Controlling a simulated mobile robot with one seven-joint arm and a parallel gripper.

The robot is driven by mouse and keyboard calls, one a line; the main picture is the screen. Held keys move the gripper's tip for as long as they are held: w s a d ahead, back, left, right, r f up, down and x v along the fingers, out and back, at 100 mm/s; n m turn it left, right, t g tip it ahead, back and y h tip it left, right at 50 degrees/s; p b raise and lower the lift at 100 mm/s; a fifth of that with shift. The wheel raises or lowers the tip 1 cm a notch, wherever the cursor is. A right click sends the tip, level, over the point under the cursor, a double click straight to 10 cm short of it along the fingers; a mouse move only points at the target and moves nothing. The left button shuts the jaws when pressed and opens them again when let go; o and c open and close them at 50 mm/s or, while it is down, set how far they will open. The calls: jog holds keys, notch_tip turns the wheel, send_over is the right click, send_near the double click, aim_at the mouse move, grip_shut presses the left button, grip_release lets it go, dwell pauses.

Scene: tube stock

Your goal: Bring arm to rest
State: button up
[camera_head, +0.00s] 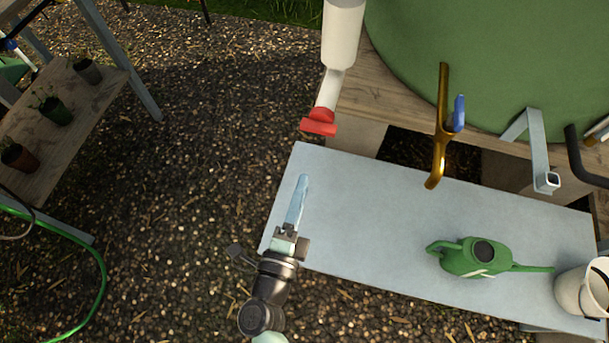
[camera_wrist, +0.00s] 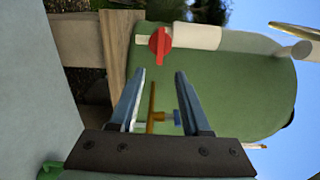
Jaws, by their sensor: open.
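My gripper (camera_head: 301,190) is over the left end of the pale grey bench top (camera_head: 365,215) in the head view, its fingers pointing away toward the green tank (camera_head: 480,60). In the wrist view my gripper (camera_wrist: 160,75) shows two blue-grey fingers spread apart with nothing between them. My arm comes in from the bottom of the head view and is partly extended. The red-handled white tap (camera_head: 319,124) is ahead of the fingers and apart from them; its red handle also shows in the wrist view (camera_wrist: 160,44).
A green watering can (camera_head: 478,257) and a white bucket (camera_head: 577,292) stand at the bench's right. A brass tap (camera_head: 440,145) with a blue handle and a grey square spout (camera_head: 540,155) overhang the bench. A wooden shelf (camera_head: 60,130) with pots stands left. Gravel between is clear.

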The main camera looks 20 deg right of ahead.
dwell(0.6)
jog(key=w+a+r+n+t+y, duration=0.25)
jog(key=w+r+n+t, duration=0.4)
jog(key=r, duration=0.85)
jog(key=w+a+r+n+t+y, duration=0.1)
jog(key=w+a+r+n+y, duration=0.15)
jog(key=r, duration=0.55)
jog(key=w+a+r+n+t+y, duration=0.1)
jog(key=a+r+n+t+y, duration=0.2)
jog(key=r, duration=0.6)
jog(key=w+a+r+n+y, duration=0.1)
jog(key=a+r+n+y, duration=0.15)
jog(key=r+n, duration=0.4)
jog(key=s+d+r+n+t, duration=0.1)
jog(key=s+r+n, duration=0.3)
jog(key=r, duration=0.7)
jog(key=s+d+r+n+t, duration=0.1)
jog(key=s+r+n, duration=0.2)
jog(key=s+r, duration=0.55)
notch_tip(320, 180, up, 19)
jog(key=w+p, duration=0.1)
jog(key=p, duration=1.5)
jog(key=shift+w+d, duration=0.15)
jog(key=shift+w, duration=0.2)
jog(key=shift+d+m+h, duration=0.1)
jog(key=shift+m+h, duration=0.15)
